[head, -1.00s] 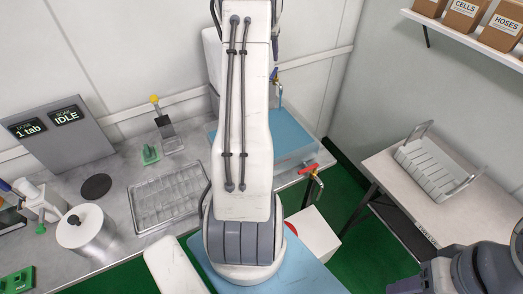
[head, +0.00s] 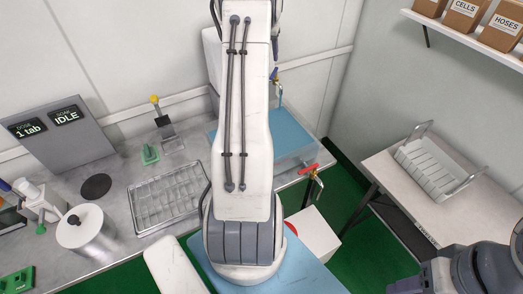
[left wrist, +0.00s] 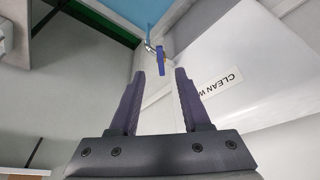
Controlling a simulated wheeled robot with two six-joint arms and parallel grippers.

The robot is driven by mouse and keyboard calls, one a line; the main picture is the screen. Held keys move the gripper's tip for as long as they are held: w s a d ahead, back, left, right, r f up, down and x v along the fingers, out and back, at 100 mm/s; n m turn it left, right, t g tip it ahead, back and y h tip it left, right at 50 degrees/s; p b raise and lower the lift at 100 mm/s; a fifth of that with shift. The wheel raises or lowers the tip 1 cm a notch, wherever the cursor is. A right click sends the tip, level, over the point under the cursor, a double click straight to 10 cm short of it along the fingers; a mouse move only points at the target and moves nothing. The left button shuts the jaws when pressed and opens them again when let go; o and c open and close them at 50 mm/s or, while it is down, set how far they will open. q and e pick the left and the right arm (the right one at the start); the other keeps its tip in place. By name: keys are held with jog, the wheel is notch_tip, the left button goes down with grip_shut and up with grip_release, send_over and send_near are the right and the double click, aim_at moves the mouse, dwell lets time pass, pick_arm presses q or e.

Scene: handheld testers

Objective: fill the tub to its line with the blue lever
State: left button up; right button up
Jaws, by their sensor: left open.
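The clear tub (head: 312,153) with blue water (head: 290,132) stands behind my left arm in the head view, which hides part of it. Its fill line cannot be made out. The blue lever (head: 275,73) is on the tap above the tub. In the left wrist view, the blue lever (left wrist: 161,60) stands just beyond my left gripper's fingertips (left wrist: 160,74), between their lines. The left gripper is open and empty. A thin pale blue streak (left wrist: 149,35), apparently water, runs from the tap toward the blue surface. My right gripper is out of view.
A red-handled valve (head: 308,168) sits at the tub's front right. The white tank labelled "CLEAN W" (left wrist: 245,75) is close to my left gripper. A white rack (head: 437,165) is on the right table.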

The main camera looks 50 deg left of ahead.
pick_arm(q)
jog(key=shift+f, duration=0.1)
jog(key=w+f+t+y+b, duration=0.3)
jog(key=f+y+b, duration=0.15)
jog(key=f, duration=0.45)
jog(key=w+d+f+m+t+b, duration=0.1)
jog(key=w+d+f+t+b, duration=0.15)
jog(key=d+t+b, duration=0.3)
jog(key=s+a+n+t+y, duration=0.1)
jog(key=s+a+t+y, duration=0.2)
jog(key=s+a, duration=0.25)
jog(key=x, duration=0.6)
jog(key=p+x, duration=0.1)
jog(key=x, duration=0.2)
jog(key=shift+w+f, duration=0.25)
jog(key=shift+f, duration=0.05)
jog(key=shift+c, duration=0.3)
grip_shut()
